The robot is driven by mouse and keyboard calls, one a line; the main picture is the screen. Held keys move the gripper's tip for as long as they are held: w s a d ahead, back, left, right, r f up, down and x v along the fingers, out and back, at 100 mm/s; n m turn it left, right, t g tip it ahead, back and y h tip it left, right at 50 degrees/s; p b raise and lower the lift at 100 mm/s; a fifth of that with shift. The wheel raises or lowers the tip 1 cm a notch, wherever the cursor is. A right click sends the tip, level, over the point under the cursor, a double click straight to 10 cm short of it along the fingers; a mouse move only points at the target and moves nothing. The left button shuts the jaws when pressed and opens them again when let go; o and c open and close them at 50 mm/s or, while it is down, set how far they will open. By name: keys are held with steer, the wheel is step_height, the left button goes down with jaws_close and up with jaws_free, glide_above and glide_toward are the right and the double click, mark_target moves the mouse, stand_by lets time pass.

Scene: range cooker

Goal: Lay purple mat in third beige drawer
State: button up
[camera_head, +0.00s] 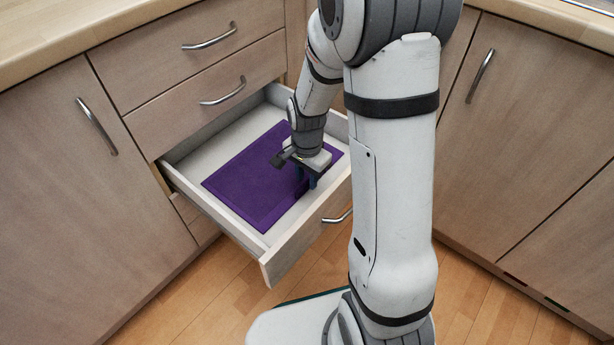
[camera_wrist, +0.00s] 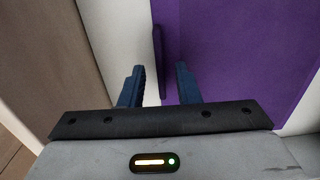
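The purple mat (camera_head: 255,180) lies in the pulled-out third beige drawer (camera_head: 205,216) and looks flat on its pale floor. Its right part is partly hidden behind my gripper. My gripper (camera_head: 305,180) points down over the right side of the mat, inside the drawer. In the wrist view my gripper (camera_wrist: 160,85) has its two blue fingers apart. A narrow darker purple edge strip of the mat (camera_wrist: 230,50) shows between the fingers, with gaps on both sides. The left finger is over the pale drawer floor and the right finger is over the mat.
Two shut drawers with bar handles (camera_head: 222,90) are above the open one. A shut cabinet door (camera_head: 75,170) is at the left and more doors (camera_head: 530,120) are at the right. The open drawer's front panel (camera_head: 305,240) sticks out over the wooden floor (camera_head: 190,300).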

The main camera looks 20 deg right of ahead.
step_height(320, 180, up, 11)
steer(key=p, duration=0.4)
steer(key=s+r+n, duration=0.4)
steer(key=s+n, duration=0.1)
steer(key=s, duration=0.2)
steer(key=s+d+r+n+t, duration=0.1)
steer(key=s+r+n, duration=0.3)
steer(key=s, duration=0.3)
steer(key=shift+s+r+n, duration=0.3)
steer(key=shift+r+n, duration=0.05)
steer(key=shift+n, duration=0.55)
step_height(320, 180, up, 32)
steer(key=t+p, duration=0.1)
steer(key=p, duration=2.8)
steer(key=shift+s+t, duration=0.25)
steer(key=shift+t, duration=0.05)
steer(key=shift+d+r, duration=0.1)
